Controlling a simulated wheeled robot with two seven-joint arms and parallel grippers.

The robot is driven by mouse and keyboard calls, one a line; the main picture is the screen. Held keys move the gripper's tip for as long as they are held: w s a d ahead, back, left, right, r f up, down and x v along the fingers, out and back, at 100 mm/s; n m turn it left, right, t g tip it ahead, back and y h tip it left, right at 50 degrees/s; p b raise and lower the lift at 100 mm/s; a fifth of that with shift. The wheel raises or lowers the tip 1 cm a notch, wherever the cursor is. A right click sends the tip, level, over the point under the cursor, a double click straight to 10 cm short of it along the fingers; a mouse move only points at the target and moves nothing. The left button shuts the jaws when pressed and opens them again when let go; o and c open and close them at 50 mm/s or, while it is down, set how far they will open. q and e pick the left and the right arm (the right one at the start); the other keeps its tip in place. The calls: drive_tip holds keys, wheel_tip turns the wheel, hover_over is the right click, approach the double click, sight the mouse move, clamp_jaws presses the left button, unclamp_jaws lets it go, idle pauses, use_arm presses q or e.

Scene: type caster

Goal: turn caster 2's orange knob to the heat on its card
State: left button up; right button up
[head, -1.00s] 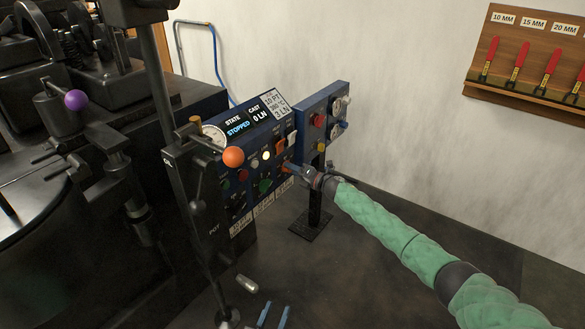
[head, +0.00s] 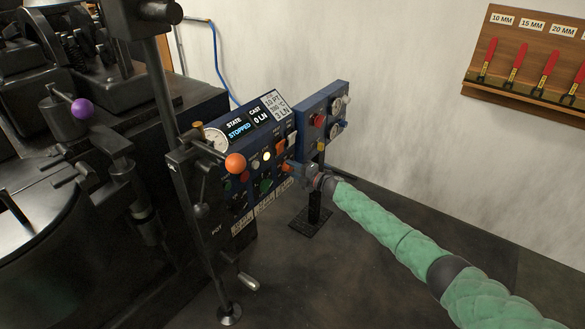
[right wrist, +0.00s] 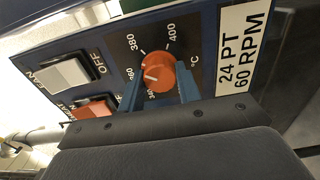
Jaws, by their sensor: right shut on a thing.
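The orange knob (right wrist: 160,72) sits on the blue control panel in the right wrist view, inside a dial marked 340, 360, 380 and 400 °C. My right gripper (right wrist: 158,88) has its blue fingers on either side of the knob and is shut on it. A white mark on the knob faces the lower-left part of the dial; its exact reading is unclear. In the head view my right gripper (head: 294,172) hides most of the knob. The white card (head: 272,103) on top of the panel reads 10 PT, a blurred °C figure that looks like 380, and 3 LN. My left gripper is out of view.
A white FAN switch (right wrist: 70,73) and an orange-red switch (right wrist: 95,107) lie left of the knob. The screen (head: 241,128) reads STOPPED. A second blue panel (head: 322,115) stands close behind my right gripper.

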drive_tip(key=m+p, duration=0.2)
drive_tip(key=m, duration=0.2)
drive_tip(key=shift+d+m, duration=0.1)
drive_tip(key=shift+m, duration=0.5)
drive_tip(key=o, duration=1)
drive_tip(key=v, duration=0.7)
drive_tip(key=shift+s+d+p, duration=0.25)
drive_tip(key=shift+d+p, duration=0.05)
drive_tip(key=shift+p, duration=0.15)
